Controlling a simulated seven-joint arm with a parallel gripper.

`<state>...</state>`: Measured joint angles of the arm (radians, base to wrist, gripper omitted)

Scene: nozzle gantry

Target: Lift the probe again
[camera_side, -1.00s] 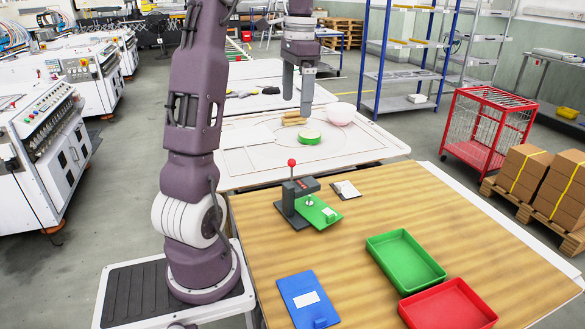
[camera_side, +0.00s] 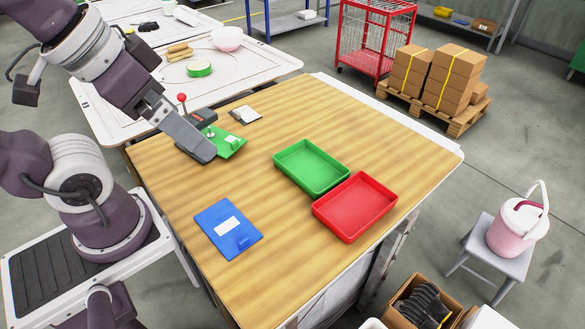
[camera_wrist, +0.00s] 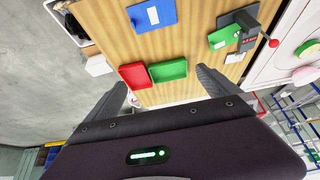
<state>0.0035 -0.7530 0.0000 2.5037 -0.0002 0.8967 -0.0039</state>
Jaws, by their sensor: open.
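A small dark stand (camera_side: 203,118) with a red ball-topped lever (camera_side: 182,97) sits at the left back of the wooden table, partly hidden behind my gripper in the side view. A small silver probe tip (camera_side: 211,132) shows over the green plate (camera_side: 233,147); I cannot tell whether it touches. In the wrist view the stand (camera_wrist: 249,22), the red ball (camera_wrist: 273,43) and the green plate (camera_wrist: 223,37) are at the upper right. My gripper (camera_wrist: 166,92) is open, with nothing between its fingers. In the side view it looks close to the stand, but the wrist view shows it well apart.
A blue plate (camera_side: 228,228) lies at the table's front left. A green tray (camera_side: 311,188) and a red tray (camera_side: 355,235) stand to its right. A small pad (camera_side: 245,114) lies behind the green plate. Bare wood lies between these things.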

